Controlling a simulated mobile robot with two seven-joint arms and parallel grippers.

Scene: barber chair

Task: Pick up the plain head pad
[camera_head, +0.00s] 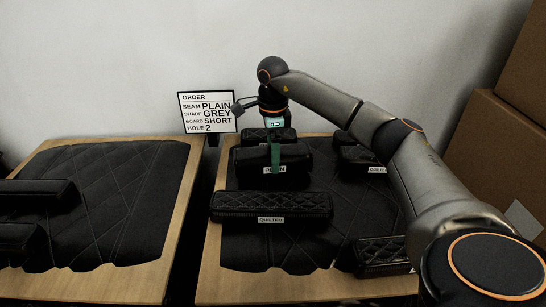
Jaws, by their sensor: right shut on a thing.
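The plain head pad (246,169) is a smooth black block on the right bench, with a white label on its front that appears to read PLAIN. My right gripper (275,157) reaches down over it from above and is shut on it. A green upright strip crosses the middle of the pad's front, at the gripper. I cannot tell whether the pad's underside touches the bench mat. My left gripper is not in view.
A quilted pad (270,205) lies in front, another pad (268,136) behind, and others at right (358,153) (380,256). The left bench (185,200) holds dark blocks (40,191). An order sign (208,112) reads PLAIN, GREY, SHORT, 2. Cardboard boxes (490,140) stand right.

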